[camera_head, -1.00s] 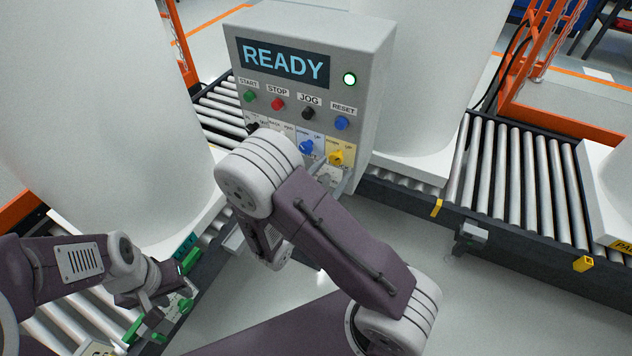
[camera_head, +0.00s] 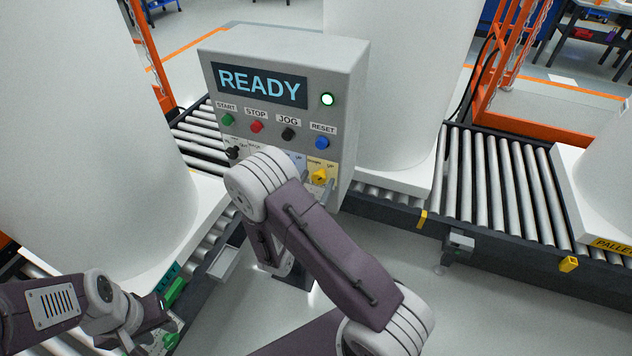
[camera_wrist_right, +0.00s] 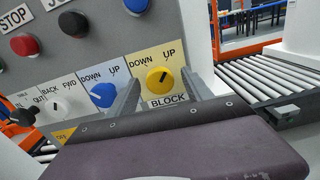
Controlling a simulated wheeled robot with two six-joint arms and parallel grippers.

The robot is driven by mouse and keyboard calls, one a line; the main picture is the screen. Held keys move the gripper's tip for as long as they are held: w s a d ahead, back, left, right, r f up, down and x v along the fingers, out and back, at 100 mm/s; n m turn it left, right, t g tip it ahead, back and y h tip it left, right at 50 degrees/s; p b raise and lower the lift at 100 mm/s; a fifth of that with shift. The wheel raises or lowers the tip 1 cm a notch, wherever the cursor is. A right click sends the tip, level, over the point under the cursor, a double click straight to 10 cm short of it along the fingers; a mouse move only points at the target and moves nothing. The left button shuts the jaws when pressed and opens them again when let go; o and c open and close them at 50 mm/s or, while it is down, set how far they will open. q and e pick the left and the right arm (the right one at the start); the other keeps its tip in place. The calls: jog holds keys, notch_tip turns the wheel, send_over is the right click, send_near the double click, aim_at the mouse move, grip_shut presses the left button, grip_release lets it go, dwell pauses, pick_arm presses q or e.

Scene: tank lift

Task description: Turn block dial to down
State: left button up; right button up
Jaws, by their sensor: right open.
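The yellow block dial (camera_head: 319,176) is on the lower right of the control box. In the right wrist view the dial (camera_wrist_right: 160,81) sits above the BLOCK label, its dark mark pointing up and right toward UP. My right gripper (camera_wrist_right: 163,88) is open, with one finger on each side of the dial; I cannot tell whether they touch it. In the head view my right wrist hides part of the lower panel. My left gripper (camera_head: 150,322) is low at the left near green parts beside the conveyor; its jaws are unclear.
The blue dial (camera_wrist_right: 103,95) is close left of my right gripper's left finger. Large white tanks stand on both sides. A roller conveyor (camera_head: 490,180) runs to the right.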

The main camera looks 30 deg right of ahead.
jog(key=shift+c, duration=0.3)
grip_shut()
